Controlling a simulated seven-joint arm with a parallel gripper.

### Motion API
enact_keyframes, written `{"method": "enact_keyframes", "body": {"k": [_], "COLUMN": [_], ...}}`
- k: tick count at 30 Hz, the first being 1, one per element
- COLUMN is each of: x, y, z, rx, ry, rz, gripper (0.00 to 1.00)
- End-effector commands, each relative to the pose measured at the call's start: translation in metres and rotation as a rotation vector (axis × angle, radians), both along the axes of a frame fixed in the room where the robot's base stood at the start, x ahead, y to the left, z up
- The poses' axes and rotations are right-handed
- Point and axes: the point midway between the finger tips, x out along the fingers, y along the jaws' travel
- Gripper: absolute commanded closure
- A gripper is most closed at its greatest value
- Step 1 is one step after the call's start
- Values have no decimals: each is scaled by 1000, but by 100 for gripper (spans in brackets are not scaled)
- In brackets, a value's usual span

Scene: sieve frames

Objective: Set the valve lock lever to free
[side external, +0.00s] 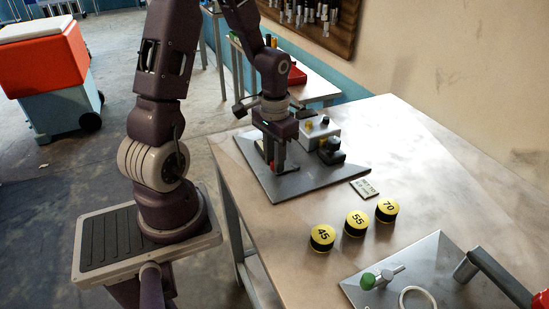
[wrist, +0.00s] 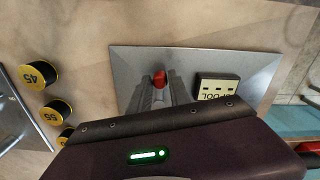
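My gripper (side external: 277,168) points down over a grey metal plate (side external: 318,182) on the table. A small red tip (wrist: 159,77) shows at the ends of my two grey fingers in the wrist view. It looks like the end of a lever, but its body is hidden by the fingers. Whether the fingers press on it or only stand close around it I cannot tell. A label plate (wrist: 216,88) with dark marks and partly readable lettering lies beside the fingers on the same plate.
A grey box (side external: 322,130) with knobs and a black part (side external: 331,152) stand close to my gripper. Yellow-topped discs 45 (side external: 322,237), 55 (side external: 356,223) and 70 (side external: 387,209) stand nearby. A second plate (side external: 432,255) at front right carries a green-ended lever (side external: 379,278) and a red handle (side external: 500,277).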

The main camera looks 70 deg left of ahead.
Motion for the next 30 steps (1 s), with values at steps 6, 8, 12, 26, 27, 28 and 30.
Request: {"method": "enact_keyframes", "body": {"k": [6, 8, 12, 26, 27, 28, 30], "x": [0, 0, 0, 1, 1, 1, 1], "y": [0, 0, 0, 0, 0, 0, 0], "z": [0, 0, 0, 1, 1, 1, 1], "rx": [0, 0, 0, 1, 1, 1, 1], "ry": [0, -1, -1, -2, -2, -2, -2], "rz": [0, 0, 1, 1, 1, 1, 1], "gripper": [100, 100, 100, 100, 100, 100, 100]}}
